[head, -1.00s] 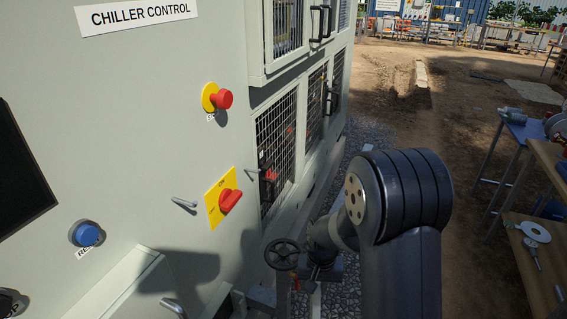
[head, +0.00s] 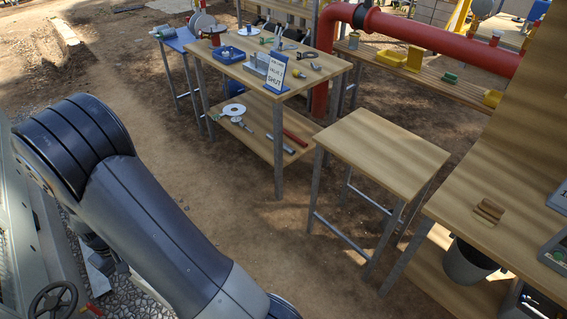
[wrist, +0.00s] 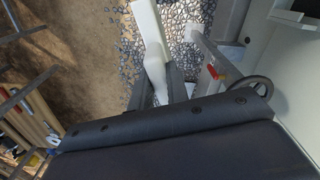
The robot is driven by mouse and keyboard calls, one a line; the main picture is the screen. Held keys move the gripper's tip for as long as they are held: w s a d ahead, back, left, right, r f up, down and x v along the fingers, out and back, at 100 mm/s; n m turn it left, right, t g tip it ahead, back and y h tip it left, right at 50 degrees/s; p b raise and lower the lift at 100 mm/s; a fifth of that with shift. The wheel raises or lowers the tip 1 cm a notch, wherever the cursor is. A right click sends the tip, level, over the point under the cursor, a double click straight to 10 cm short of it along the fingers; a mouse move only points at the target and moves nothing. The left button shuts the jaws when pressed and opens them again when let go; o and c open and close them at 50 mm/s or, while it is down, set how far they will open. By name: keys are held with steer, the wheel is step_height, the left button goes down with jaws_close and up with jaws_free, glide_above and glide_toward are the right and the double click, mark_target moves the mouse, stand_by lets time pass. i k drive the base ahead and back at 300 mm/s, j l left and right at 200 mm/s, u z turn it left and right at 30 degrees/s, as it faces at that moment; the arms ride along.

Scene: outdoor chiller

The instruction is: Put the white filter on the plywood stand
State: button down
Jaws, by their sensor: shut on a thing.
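My gripper (wrist: 158,88) shows in the wrist view with its dark fingers closed on a white filter (wrist: 150,45). The filter is a long white piece that sticks out beyond the fingers, above gravel. Its lower end is hidden between the fingers. The plywood stand (head: 385,150) is in the middle right of the head view. It has a bare, flat square top on grey legs. My gripper is well away from it, at the far lower left, and is mostly hidden behind my arm there.
A workbench (head: 232,73) with tools, trays and a sign (head: 275,73) stands behind and left of the stand. Another plywood bench (head: 455,200) with a dark bucket (head: 468,265) below stands close on the right. A red pipe (head: 440,40) runs behind. Bare dirt lies in front.

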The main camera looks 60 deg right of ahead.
mark_target(382, 144)
steer(key=z, duration=2.8)
steer(key=i+j+u, duration=0.7)
steer(key=i+j+z, duration=0.75)
steer(key=i, duration=0.1)
